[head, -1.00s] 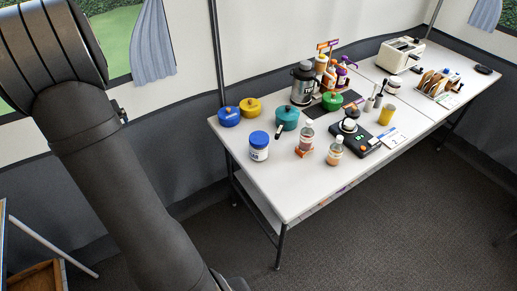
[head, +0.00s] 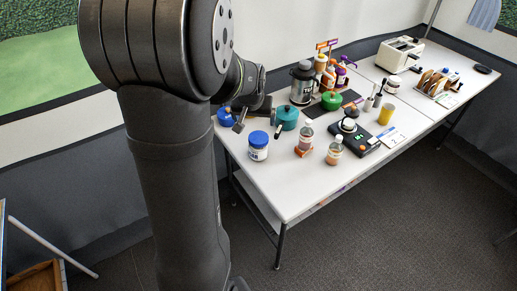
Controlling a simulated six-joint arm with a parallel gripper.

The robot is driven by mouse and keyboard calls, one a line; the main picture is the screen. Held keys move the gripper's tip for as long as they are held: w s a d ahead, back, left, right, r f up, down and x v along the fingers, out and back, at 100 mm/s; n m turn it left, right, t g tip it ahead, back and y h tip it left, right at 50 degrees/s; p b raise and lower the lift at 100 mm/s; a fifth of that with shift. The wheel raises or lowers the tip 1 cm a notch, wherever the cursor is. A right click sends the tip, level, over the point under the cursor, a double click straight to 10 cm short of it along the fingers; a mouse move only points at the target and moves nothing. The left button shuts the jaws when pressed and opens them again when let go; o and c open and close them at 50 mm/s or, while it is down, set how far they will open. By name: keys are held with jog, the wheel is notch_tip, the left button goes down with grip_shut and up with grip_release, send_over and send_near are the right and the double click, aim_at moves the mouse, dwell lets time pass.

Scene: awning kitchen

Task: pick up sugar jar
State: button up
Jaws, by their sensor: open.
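A white jar with a blue lid (head: 258,148) stands upright near the left front edge of the white table; it looks like the sugar jar, but its label is too small to read. My gripper (head: 254,119) is open and empty, just behind and above the jar in the picture, with its fingers towards it. I see no contact with the jar.
A blue pot (head: 226,117) is partly hidden by my gripper. A teal pot (head: 287,119) stands right of the jar, its dark handle close by. Two bottles (head: 306,136) (head: 334,152) and a black scale (head: 357,140) stand further right.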

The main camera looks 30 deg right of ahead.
aim_at(259, 137)
jog(key=x, duration=1.2)
jog(key=shift+s, duration=0.25)
jog(key=shift+d+x, duration=0.2)
jog(key=shift+x, duration=2.55)
jog(key=shift+r, duration=0.1)
jog(key=c, duration=1.3)
